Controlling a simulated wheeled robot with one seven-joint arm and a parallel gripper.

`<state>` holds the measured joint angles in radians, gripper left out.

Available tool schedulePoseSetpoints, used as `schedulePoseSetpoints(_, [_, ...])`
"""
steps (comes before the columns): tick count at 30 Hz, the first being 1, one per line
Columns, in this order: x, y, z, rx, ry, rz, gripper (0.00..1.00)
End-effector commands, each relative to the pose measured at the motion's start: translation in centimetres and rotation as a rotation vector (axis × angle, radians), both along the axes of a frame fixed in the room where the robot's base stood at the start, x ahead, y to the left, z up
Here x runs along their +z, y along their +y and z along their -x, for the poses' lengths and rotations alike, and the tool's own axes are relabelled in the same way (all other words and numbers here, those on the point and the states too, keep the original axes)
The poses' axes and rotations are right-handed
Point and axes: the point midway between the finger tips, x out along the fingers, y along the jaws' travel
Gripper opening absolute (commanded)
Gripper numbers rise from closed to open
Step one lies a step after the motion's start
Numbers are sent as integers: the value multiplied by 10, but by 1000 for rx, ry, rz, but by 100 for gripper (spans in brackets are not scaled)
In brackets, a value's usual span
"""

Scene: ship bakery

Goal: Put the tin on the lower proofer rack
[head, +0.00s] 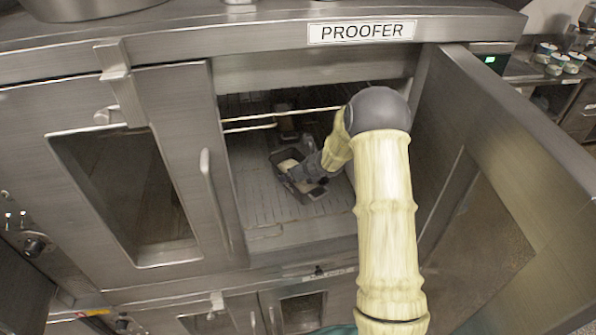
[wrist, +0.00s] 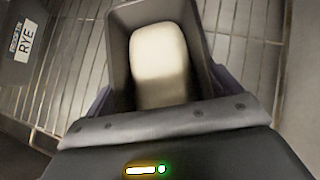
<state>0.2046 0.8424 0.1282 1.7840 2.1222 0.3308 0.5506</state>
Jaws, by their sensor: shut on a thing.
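The tin is a dark loaf tin (head: 283,158) with pale dough in it, inside the open proofer. In the wrist view the tin (wrist: 203,45) fills the top middle, and its near end is hidden by my gripper. My gripper (head: 308,172) is shut on the tin. The lower proofer rack (head: 255,190) is the slatted surface below the tin. The tin looks level and very near or on this rack; I cannot tell whether it touches.
Bright rails of an upper rack (head: 250,128) cross above my gripper. A dark item stands further back. A RYE label (wrist: 27,40) shows on a dark thing at left in the wrist view. The proofer's right door (head: 500,150) is open; the left door (head: 130,180) is shut.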

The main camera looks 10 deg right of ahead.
Motion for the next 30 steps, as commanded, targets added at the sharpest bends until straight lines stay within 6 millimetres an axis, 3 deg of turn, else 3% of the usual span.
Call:
schedulePoseSetpoints(5, [-1, 0, -1, 1, -4, -1, 43])
schedulePoseSetpoints(6, [-2, 0, 0, 0, 0, 0, 93])
schedulePoseSetpoints(7, [-2, 0, 0, 0, 0, 0, 98])
schedulePoseSetpoints(20, [5, -2, 3, 0, -2, 1, 100])
schedulePoseSetpoints(30, [40, -16, 37, -1, -2, 1, 100])
